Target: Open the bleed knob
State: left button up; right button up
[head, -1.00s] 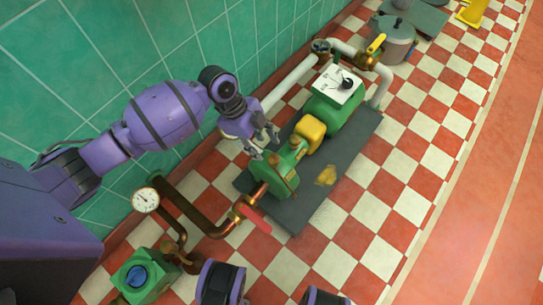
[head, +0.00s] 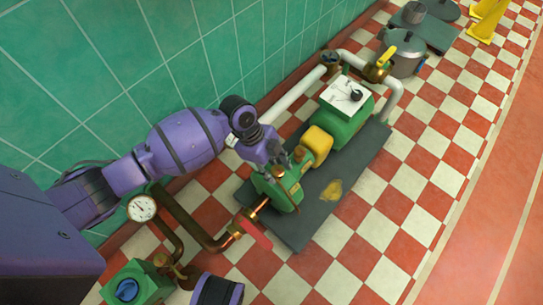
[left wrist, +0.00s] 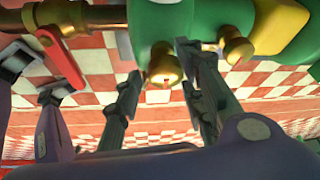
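The green pump (head: 284,188) stands on a dark base plate (head: 303,231). In the left wrist view a round brass knob with a small red mark (left wrist: 165,66) is on the green pump body (left wrist: 155,22). A second brass fitting (left wrist: 237,47) is to its right. My left gripper (head: 283,163) is over the pump. In the left wrist view its fingers (left wrist: 160,84) are apart, one on each side of the marked knob; I cannot tell whether they touch it. Another pair of spread fingers, apparently my right gripper (left wrist: 33,80), is at the left.
A red-handled valve (head: 252,229) on a brown pipe is in front of the pump. A pressure gauge (head: 142,208) and a green box with a blue knob (head: 138,283) are at lower left. A green motor with a white panel (head: 347,94) is behind. Checkered floor at right is clear.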

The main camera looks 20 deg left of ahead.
pick_arm(q)
jog(key=c, duration=0.7)
jog(key=shift+c, duration=0.2)
pick_arm(e)
jog(key=shift+d+r, duration=0.1)
